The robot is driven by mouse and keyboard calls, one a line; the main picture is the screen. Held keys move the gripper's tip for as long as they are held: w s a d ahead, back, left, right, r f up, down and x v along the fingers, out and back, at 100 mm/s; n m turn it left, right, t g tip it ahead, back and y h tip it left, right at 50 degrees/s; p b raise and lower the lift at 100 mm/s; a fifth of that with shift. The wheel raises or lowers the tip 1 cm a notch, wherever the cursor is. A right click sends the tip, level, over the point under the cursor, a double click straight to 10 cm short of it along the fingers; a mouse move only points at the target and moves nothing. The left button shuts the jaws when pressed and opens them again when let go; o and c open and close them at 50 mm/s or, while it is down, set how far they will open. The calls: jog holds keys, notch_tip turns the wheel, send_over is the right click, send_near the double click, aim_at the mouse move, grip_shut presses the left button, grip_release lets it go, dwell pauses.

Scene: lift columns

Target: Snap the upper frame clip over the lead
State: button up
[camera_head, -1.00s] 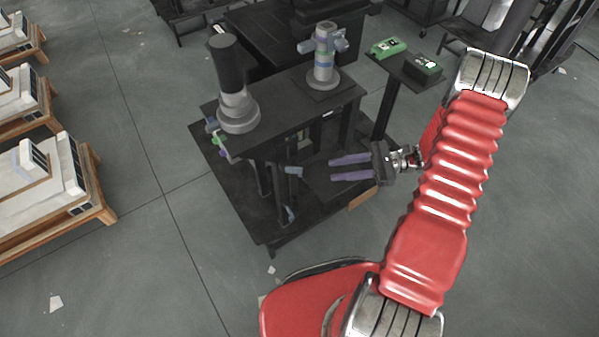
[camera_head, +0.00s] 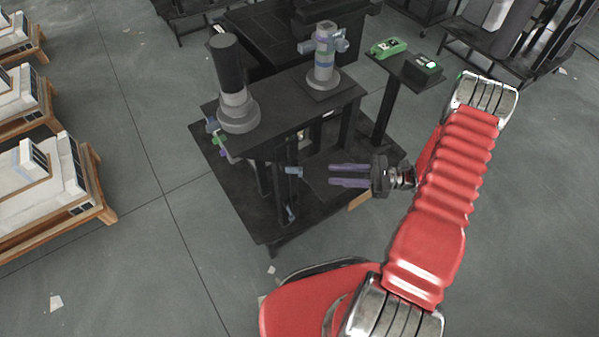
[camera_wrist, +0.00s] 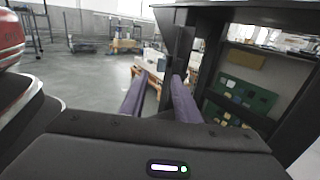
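A black stand (camera_head: 285,115) carries small blue-grey clip-like pieces on its side. The upper one (camera_head: 293,170) sits on the frame below the top, and a lower one (camera_head: 291,213) is near the base deck. I cannot tell a lead from the dark frame. My gripper (camera_head: 331,175) has two purple fingers pointing left, to the right of the upper piece and apart from it. The fingers are apart and nothing shows between them. In the wrist view the gripper's fingers (camera_wrist: 160,88) also stand apart, beside a dark post; no clip can be made out there.
A dark column (camera_head: 234,95) and a grey-blue fixture (camera_head: 323,60) stand on the top. In the wrist view, green boards (camera_wrist: 240,95) sit inside the dark frame.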

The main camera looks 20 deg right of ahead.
aim_at(300, 176)
jog(key=x, duration=1.2)
jog(key=shift+c, duration=0.5)
